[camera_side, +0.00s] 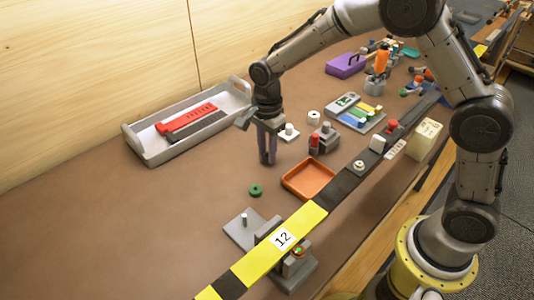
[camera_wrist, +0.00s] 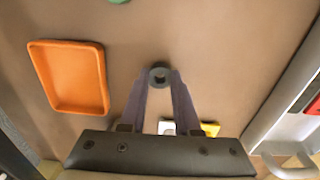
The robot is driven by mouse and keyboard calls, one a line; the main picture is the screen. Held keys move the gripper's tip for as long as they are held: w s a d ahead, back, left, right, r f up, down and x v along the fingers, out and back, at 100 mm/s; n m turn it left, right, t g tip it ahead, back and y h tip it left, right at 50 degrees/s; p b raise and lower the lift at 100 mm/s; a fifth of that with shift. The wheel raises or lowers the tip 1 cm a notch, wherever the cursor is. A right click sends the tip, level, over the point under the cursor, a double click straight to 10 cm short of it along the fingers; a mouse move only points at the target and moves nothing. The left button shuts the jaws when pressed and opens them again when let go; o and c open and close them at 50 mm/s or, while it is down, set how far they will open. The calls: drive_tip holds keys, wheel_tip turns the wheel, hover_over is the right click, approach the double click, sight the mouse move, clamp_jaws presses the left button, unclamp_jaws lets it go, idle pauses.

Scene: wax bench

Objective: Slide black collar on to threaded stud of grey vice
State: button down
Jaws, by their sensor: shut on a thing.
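My gripper (camera_side: 267,158) points down over the brown bench, left of the orange tray. In the wrist view its two purple-grey fingers (camera_wrist: 160,84) are shut on a dark ring, the black collar (camera_wrist: 160,69), with its hole facing the camera. In the side view the collar cannot be made out between the fingertips. A grey plate with a short upright stud (camera_side: 244,217) lies at the front of the bench, well apart from my gripper. A grey block (camera_side: 294,270) stands beside it, partly hidden by the striped bar. I cannot tell whether these form the grey vice, and no thread shows.
A yellow-and-black bar marked 12 (camera_side: 282,239) crosses the front. A green ring (camera_side: 255,190) and an orange tray (camera_side: 309,180) lie nearby; the tray also shows in the wrist view (camera_wrist: 68,77). A long grey tray (camera_side: 153,152) stands at left. Small fixtures crowd the right.

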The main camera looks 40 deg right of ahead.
drive_tip(key=s+d+r, duration=0.3)
drive_tip(key=s+r, duration=0.9)
drive_tip(key=s, duration=0.2)
hover_over(244, 216)
drive_tip(key=f, duration=0.1)
drive_tip(key=shift+f, duration=0.15)
drive_tip(key=shift+f, duration=2.9)
drive_tip(key=shift+f, duration=2.45)
